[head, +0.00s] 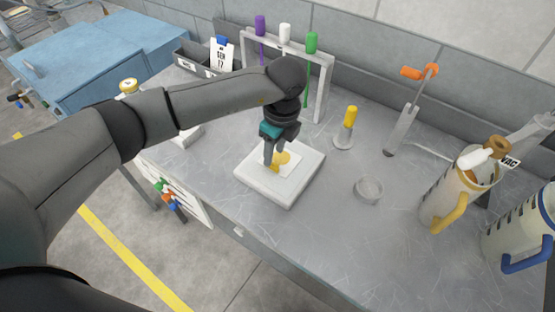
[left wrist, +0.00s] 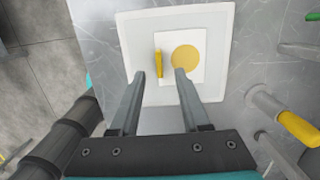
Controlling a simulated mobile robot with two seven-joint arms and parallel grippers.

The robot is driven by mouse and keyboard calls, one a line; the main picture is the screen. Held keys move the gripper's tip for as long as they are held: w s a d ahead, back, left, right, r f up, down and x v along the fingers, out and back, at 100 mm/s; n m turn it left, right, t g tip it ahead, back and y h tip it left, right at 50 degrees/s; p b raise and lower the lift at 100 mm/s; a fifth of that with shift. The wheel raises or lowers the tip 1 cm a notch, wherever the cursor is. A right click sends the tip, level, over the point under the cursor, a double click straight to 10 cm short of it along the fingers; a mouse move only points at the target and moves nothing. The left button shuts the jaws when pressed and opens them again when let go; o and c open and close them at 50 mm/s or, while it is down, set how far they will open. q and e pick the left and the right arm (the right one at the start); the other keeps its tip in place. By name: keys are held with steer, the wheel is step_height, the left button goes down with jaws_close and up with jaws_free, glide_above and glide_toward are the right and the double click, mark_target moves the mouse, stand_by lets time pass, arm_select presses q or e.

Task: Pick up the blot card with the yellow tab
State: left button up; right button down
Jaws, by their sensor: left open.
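The blot card (head: 292,167) is white with a round yellow blot and lies on a pale square pad (head: 256,180) on the bench. In the left wrist view the card (left wrist: 187,37) shows its upright yellow tab (left wrist: 158,65) near its left edge. My left gripper (left wrist: 160,74) is open, with its fingertips on either side of the tab's line in that view. I cannot tell whether they touch the card. In the head view the left gripper (head: 272,157) is low over the pad and hides part of the card and tab. My right gripper is not in view.
A rack (head: 325,75) with purple, white and green handled tools stands behind. A yellow-handled tool (head: 349,117), a clear dish (head: 369,189) and jugs (head: 455,190) are to the right. A grey bin (head: 195,58) holds a blue-tabbed card. Bench around the dish is clear.

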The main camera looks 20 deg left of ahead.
mark_target(280, 157)
arm_select(q)
steer(key=shift+w+a+f, duration=0.1)
steer(key=shift+a+f, duration=0.05)
steer(key=shift+f, duration=0.85)
steer(key=shift+a+f, duration=0.15)
steer(key=shift+f, duration=0.8)
jaws_close()
